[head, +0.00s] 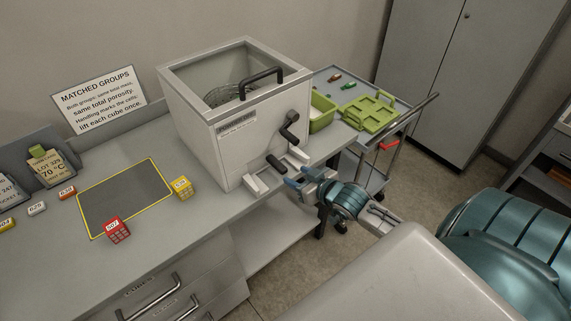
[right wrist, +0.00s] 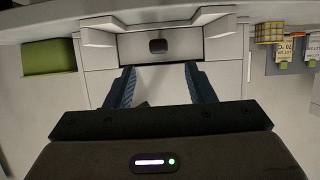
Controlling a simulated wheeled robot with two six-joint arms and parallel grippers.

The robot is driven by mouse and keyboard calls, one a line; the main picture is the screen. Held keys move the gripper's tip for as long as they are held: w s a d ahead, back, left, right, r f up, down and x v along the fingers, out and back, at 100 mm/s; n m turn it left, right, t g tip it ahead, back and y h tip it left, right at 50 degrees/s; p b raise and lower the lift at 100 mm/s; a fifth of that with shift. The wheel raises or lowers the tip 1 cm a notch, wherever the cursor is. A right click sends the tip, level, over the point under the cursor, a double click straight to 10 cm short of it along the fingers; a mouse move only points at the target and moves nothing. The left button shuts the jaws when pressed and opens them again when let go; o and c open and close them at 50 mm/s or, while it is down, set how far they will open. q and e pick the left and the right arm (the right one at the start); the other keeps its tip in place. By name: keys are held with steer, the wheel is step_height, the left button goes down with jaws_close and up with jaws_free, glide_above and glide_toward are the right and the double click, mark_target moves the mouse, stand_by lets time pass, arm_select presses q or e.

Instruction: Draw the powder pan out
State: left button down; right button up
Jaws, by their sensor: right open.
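The powder pan (right wrist: 181,47) sits low in the front of the pale grey box (head: 227,150), between two light side blocks. Its front carries a small dark handle (right wrist: 158,46), which also shows in the head view (head: 276,165). My right gripper (head: 298,177) is open at the box's base, just in front of the pan. In the right wrist view its two blue fingers (right wrist: 160,68) stand apart, one to each side of the handle's line, with nothing between them. They appear short of the handle. My left gripper is not in view.
A black crank (head: 290,131) sticks out above the pan. A cart (head: 335,75) with green trays (head: 370,112) stands behind right. A yellow-edged dark mat (head: 125,197) lies left, with a red cube (head: 117,230) and a yellow cube (head: 182,187) at its edges.

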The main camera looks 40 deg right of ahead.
mark_target(279, 167)
steer(key=p+x, duration=0.1)
steer(key=x, duration=0.9)
steer(key=shift+f, duration=0.2)
steer(key=c, duration=1)
